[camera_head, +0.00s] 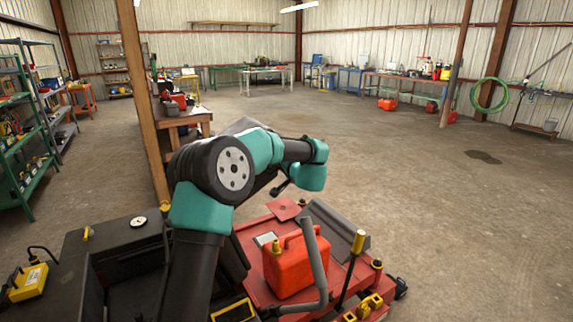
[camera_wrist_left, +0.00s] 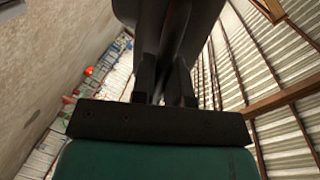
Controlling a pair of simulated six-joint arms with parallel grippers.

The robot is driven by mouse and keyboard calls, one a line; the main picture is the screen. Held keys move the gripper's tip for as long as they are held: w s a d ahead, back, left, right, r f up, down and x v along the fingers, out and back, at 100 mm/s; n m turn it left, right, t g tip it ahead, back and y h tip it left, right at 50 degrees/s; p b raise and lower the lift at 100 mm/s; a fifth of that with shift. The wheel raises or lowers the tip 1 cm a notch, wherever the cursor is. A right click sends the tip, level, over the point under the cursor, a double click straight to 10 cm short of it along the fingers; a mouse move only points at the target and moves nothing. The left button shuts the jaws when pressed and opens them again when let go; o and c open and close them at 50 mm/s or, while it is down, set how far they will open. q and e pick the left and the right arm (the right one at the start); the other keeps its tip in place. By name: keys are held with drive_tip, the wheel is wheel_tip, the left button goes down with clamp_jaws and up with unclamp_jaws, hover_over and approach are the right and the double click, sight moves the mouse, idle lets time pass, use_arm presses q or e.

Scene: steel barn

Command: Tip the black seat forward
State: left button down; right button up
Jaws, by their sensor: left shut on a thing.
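The black seat (camera_wrist_left: 165,12) fills the top middle of the left wrist view, close up. My left gripper (camera_wrist_left: 165,80) reaches it with both dark fingers and is shut on its edge. In the head view, my teal and black left arm rises from the bottom and bends right, covering much of the machine. A dark grey shape (camera_head: 240,125) shows behind the arm and may be part of the seat; how far it is tilted I cannot tell. The left fingertips are not clear in the head view. My right gripper is in neither view.
A red machine (camera_head: 258,288) carries a red fuel can (camera_head: 290,265), a grey bar (camera_head: 316,262) and a yellow-topped lever (camera_head: 352,265). A wooden post (camera_head: 143,100) and a workbench (camera_head: 190,120) stand behind the arm.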

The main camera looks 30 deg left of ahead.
use_arm(q)
drive_tip(key=shift+a+r, duration=0.1)
drive_tip(key=c, duration=1.1)
unclamp_jaws()
drive_tip(key=shift+c, duration=0.2)
drive_tip(key=shift+s, duration=0.1)
drive_tip(key=v, duration=1.7)
drive_tip(key=shift+d, duration=0.2)
drive_tip(key=shift+s, duration=0.1)
